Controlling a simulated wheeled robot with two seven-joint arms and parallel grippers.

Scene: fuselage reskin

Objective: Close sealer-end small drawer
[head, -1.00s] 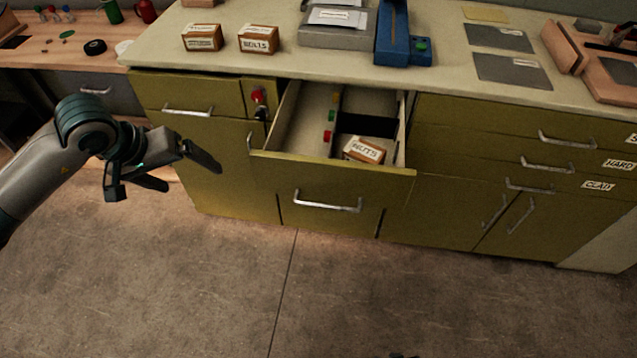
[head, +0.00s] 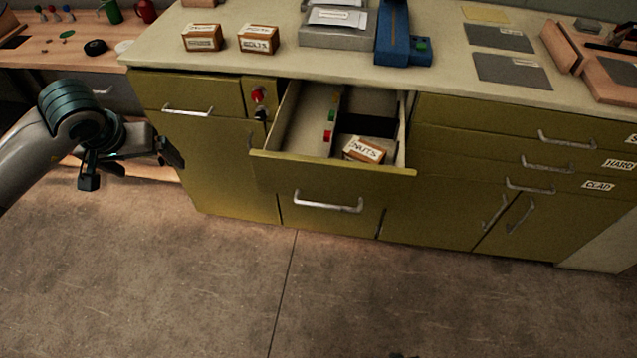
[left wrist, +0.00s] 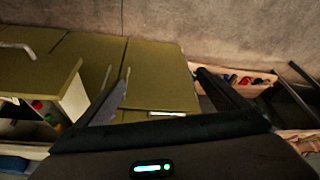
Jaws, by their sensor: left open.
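A wide olive drawer (head: 335,178) stands pulled out of the middle of the cabinet, with a small box labelled NUTS (head: 364,150) and coloured pieces inside. To its left is a small drawer (head: 160,92) with a bar handle (head: 187,111); its front looks flush with the cabinet. My left gripper (head: 145,165) is open and empty, in front of the left cabinet door and apart from the handles. In the left wrist view its spread fingers (left wrist: 162,78) frame the olive cabinet front, and the open drawer (left wrist: 70,95) shows at left. My right gripper is not seen.
The pale worktop (head: 290,62) carries two small boxes, a grey device and a blue tool (head: 403,40). A red knob (head: 258,96) sits between the small drawer and the open one. A wooden bench (head: 60,50) stands at left. The floor (head: 330,290) in front is clear.

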